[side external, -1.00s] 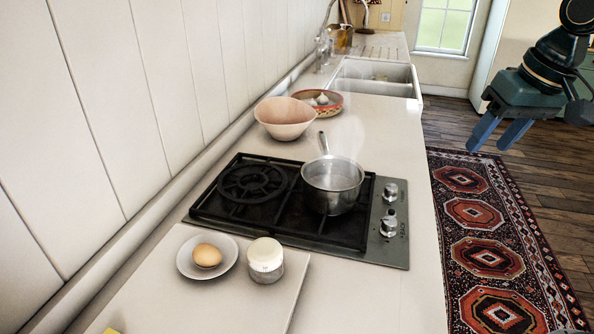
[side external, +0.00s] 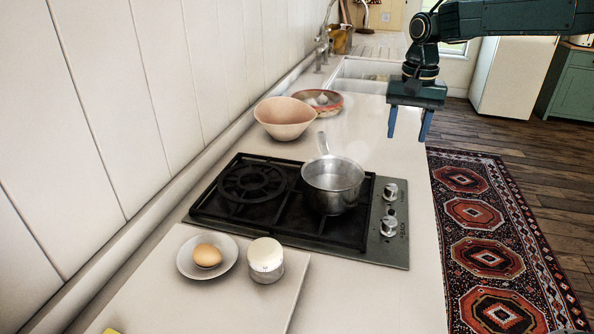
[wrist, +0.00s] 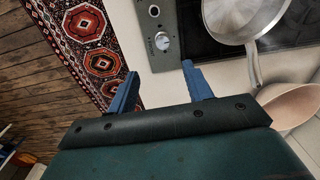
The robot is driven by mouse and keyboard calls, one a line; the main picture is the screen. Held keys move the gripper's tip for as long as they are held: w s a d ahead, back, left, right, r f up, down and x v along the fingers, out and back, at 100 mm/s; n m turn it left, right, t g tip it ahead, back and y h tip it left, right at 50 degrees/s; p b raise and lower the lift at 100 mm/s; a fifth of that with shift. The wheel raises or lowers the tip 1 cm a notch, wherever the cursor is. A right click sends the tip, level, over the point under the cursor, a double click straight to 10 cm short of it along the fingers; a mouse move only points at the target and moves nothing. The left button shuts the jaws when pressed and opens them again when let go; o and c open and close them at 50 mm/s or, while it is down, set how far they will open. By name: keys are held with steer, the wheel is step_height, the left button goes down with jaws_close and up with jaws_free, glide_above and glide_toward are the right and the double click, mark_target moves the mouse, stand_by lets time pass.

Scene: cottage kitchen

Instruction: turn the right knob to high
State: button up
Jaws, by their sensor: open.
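The cooktop (side external: 300,245) has two silver knobs on its steel strip. The far knob (side external: 390,191), on the right when facing the wall from the rug, also shows in the wrist view (wrist: 162,41). The knob's dial marks are too small to read.
A steel pot (side external: 333,185) stands on the burner beside the knobs, its handle (side external: 323,143) pointing toward the pink bowl (side external: 285,118). A plate with an egg (side external: 207,255) and a white-topped jar (side external: 266,260) sit on the near board. The counter's rug-side strip is clear.

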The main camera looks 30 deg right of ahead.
mark_target(392, 187)
steer(key=shift+w+d+f, duration=0.1)
steer(key=shift+w+f, duration=0.5)
steer(key=shift+w, duration=0.05)
steer(key=shift+f, duration=0.15)
step_height(392, 187, down, 14)
steer(key=shift+r, duration=0.2)
stand_by(0.4)
steer(key=c, duration=1)
